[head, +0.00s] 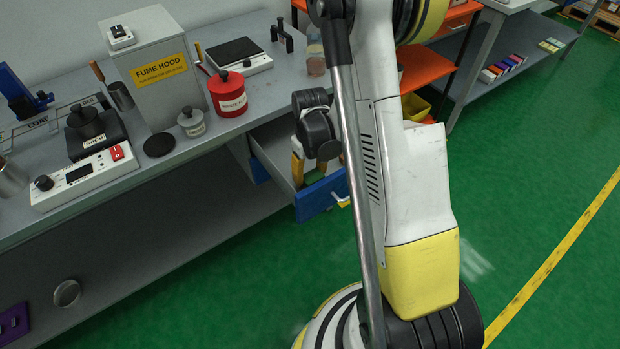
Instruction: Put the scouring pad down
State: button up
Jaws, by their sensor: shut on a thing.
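My gripper (308,164) points down from the black wrist into the open drawer (270,152) under the bench. Its yellow-orange fingers are partly hidden by my arm. It is shut on a small piece that shows green and yellow, which appears to be the scouring pad (313,178). The pad is low between the drawer walls, behind the blue drawer front. I cannot tell whether it touches the drawer floor.
The grey bench carries a fume hood box (157,75), a red canister (228,94), a scale (239,55) and a hotplate (85,178). An orange shelf unit (425,68) stands behind my arm. Green floor lies open at the right.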

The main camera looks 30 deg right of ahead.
jog(key=shift+f, duration=0.45)
jog(key=shift+r, duration=0.15)
jog(key=o, duration=1.1)
